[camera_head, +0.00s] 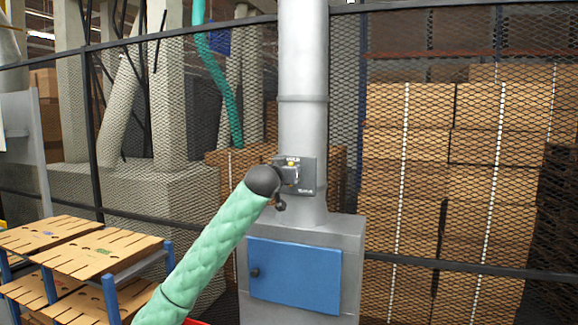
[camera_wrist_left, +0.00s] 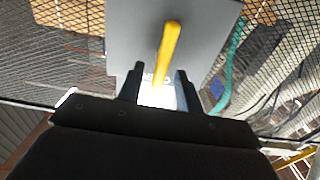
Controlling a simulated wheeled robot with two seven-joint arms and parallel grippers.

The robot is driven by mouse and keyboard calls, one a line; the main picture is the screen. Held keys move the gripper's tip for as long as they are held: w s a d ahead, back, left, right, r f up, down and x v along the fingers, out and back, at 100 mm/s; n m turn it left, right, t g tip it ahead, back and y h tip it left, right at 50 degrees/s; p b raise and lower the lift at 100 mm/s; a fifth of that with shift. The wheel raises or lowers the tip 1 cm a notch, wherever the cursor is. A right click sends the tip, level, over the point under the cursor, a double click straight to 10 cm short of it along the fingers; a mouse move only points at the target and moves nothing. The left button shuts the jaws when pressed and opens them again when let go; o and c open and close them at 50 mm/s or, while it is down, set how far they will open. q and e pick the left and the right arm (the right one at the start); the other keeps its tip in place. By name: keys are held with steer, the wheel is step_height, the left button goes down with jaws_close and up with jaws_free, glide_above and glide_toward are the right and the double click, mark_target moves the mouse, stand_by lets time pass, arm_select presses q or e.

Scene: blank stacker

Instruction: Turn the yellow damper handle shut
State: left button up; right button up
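The yellow damper handle (camera_wrist_left: 168,48) is a bar on a grey plate (camera_wrist_left: 205,35) in the left wrist view, tilted slightly from upright in that picture. My left gripper (camera_wrist_left: 159,74) is open, with one dark finger on each side of the handle's near end and a visible gap on both sides. In the head view, only a small bit of the yellow handle (camera_head: 291,164) shows on the grey damper box (camera_head: 308,178). My left arm's dark wrist hides most of the gripper there. My right gripper is in neither view.
The box sits on a vertical grey duct (camera_head: 303,60) above a grey cabinet with a blue door (camera_head: 295,275). A mesh fence (camera_head: 400,20) stands behind, with stacked cardboard boxes (camera_head: 405,150) at right. A rack with cardboard sheets (camera_head: 100,250) stands at lower left.

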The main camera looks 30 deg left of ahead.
arm_select(q)
steer(key=shift+w+a, duration=0.1)
steer(key=shift+w, duration=0.1)
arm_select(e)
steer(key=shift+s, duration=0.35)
arm_select(q)
steer(key=shift+c, duration=0.4)
jaws_close()
